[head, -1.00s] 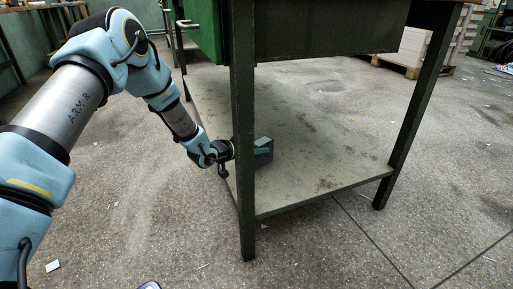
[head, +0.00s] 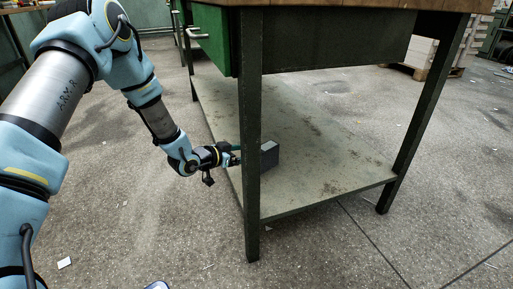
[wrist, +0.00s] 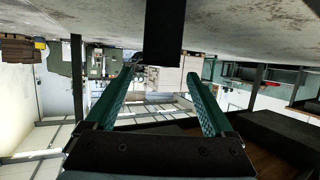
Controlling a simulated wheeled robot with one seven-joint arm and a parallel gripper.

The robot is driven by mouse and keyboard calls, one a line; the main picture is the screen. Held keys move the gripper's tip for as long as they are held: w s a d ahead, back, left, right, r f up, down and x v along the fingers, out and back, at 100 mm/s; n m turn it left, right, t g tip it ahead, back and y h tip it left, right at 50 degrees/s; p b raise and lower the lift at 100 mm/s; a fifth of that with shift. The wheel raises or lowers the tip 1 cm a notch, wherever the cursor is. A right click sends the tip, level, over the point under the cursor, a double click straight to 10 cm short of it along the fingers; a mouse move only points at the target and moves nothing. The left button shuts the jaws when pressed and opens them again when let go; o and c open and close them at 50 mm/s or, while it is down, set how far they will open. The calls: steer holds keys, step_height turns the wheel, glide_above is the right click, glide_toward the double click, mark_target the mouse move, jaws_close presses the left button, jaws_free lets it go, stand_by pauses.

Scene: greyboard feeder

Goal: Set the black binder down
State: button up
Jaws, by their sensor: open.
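The black binder (head: 270,154) stands on the lower shelf (head: 320,165) of the workbench, just right of the near leg, which hides part of it in the head view. My gripper (head: 237,153) is left of that leg at the shelf's left edge, apart from the binder. In the wrist view, which is upside down, the two teal fingers (wrist: 165,75) are spread with nothing between them. The binder (wrist: 165,35) shows there as a dark block beyond the fingertips, resting against the shelf surface.
The near bench leg (head: 251,170) stands close to my gripper. A green drawer unit (head: 212,38) hangs above my forearm. The rest of the shelf is bare. The floor left of the bench is mostly clear, with small scraps. Pallets (head: 425,60) stand far back right.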

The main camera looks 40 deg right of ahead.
steer(key=w+a+r+n+t+y, duration=0.2)
steer(key=w+a+r+n+y, duration=0.15)
steer(key=a, duration=0.65)
steer(key=w+a+r+n+t+y, duration=0.25)
steer(key=w+a, duration=0.25)
steer(key=a, duration=0.6)
steer(key=w+a+r+n+t+y, duration=0.1)
steer(key=w+a+r+n+y, duration=0.2)
steer(key=a, duration=0.7)
steer(key=s+a+r+n+g+y, duration=0.2)
steer(key=s+a+r+n, duration=0.1)
steer(key=s+a, duration=0.4)
steer(key=s+a+r+n+g+y, duration=0.2)
steer(key=s+a+r+n, duration=0.2)
steer(key=a, duration=0.9)
steer(key=s, duration=0.3)
steer(key=shift+s+a+r+n+y+p, duration=0.25)
steer(key=shift+a+n+y+p, duration=0.05)
steer(key=shift+y+p, duration=0.1)
step_height(320, 180, up, 43)
steer(key=p, duration=4.3)
steer(key=shift+r, duration=0.15)
